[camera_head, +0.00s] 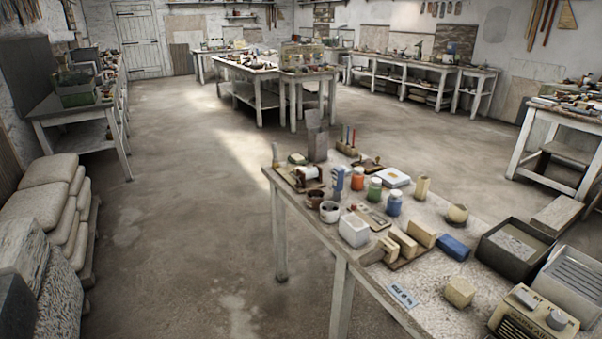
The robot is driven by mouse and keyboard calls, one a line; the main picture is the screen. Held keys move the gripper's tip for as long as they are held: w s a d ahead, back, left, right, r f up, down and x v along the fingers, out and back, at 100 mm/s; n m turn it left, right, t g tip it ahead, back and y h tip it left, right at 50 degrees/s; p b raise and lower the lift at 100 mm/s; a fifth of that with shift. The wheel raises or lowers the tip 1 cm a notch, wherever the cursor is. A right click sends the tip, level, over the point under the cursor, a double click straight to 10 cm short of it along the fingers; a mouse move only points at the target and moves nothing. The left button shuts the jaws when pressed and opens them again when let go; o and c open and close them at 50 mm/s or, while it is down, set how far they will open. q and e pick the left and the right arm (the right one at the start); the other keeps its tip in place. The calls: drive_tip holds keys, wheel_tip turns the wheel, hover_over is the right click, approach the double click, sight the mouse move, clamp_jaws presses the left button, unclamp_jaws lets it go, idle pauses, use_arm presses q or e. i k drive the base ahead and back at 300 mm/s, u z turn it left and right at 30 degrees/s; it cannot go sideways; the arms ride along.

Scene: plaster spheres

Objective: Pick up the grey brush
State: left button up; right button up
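I cannot make out a grey brush for certain. A small upright greyish-tan item (275,155) at the far left corner of the near worktable (450,275) may be a brush, but it is too small to tell. Several tan blocks (404,243) lie on a brown board near the table's middle; I cannot tell whether any of them is a brush. Neither of my grippers is in view.
Stacked sacks (45,190) lie left. Open floor (190,230) lies between.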

sight(276, 164)
drive_tip(key=i, duration=1)
